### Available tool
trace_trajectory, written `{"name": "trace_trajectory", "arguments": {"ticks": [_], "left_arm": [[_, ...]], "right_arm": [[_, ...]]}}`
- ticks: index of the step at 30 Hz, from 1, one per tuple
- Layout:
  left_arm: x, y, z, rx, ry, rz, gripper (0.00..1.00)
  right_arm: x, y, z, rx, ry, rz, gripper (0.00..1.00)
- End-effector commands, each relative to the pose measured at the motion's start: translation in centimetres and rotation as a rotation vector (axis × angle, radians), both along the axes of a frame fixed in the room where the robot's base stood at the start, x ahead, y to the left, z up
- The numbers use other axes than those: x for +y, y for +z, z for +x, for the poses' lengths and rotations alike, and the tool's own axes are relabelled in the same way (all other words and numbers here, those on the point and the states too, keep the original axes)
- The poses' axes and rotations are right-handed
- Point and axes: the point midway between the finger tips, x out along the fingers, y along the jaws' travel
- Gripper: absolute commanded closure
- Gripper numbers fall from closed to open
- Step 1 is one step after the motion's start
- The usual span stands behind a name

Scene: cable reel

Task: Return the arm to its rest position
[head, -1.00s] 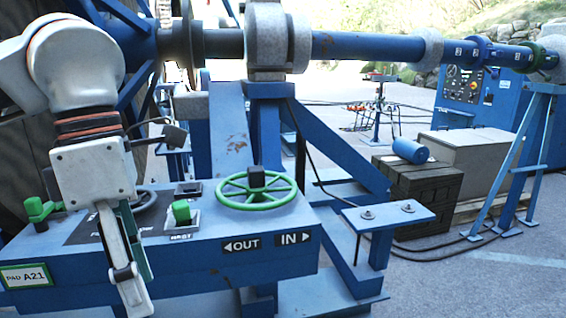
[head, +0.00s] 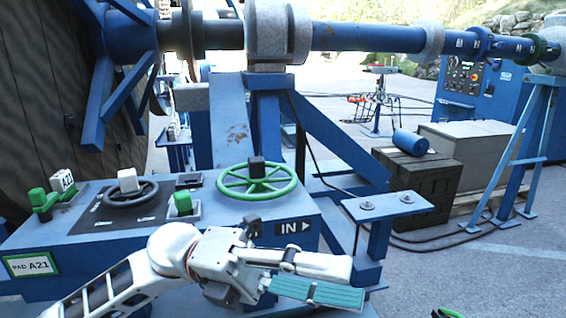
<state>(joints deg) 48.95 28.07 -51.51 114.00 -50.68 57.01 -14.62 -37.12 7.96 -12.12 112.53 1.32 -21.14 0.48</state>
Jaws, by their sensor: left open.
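My left arm comes in from the lower left, low in front of the blue control box (head: 150,262). My left gripper (head: 355,283) points right, in front of the box's right end. Its white finger and its teal-padded finger are apart, with nothing seen between them. It touches nothing that I can make out. The green handwheel (head: 231,193) stands on the box above and behind the gripper. The arm covers the OUT label; the IN label (head: 294,228) shows. My right gripper is not seen.
A dark handwheel (head: 131,195), a green knob (head: 183,203) and a green-handled lever (head: 42,203) sit on the box. A blue bracket plate (head: 385,206) stands close right. A small green and black item (head: 447,313) is cut off at the bottom edge. Pavement at right is open.

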Motion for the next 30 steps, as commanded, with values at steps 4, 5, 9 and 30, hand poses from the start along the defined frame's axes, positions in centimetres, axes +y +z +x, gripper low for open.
{"name": "trace_trajectory", "arguments": {"ticks": [4, 5, 9, 30], "left_arm": [[0.2, -0.2, 3.8, 0.250, 0.134, -0.137, 0.59], [0.5, -0.4, 4.7, 0.301, 0.164, -0.160, 0.59], [2.0, -2.7, 9.1, 0.545, 0.312, -0.257, 0.59], [18.9, -39.9, 12.5, 1.794, 1.141, -0.367, 0.59]], "right_arm": [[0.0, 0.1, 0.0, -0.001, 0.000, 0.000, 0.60], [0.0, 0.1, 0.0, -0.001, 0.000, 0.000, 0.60], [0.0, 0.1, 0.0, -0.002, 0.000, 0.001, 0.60], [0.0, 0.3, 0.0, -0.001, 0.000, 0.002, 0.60]]}}
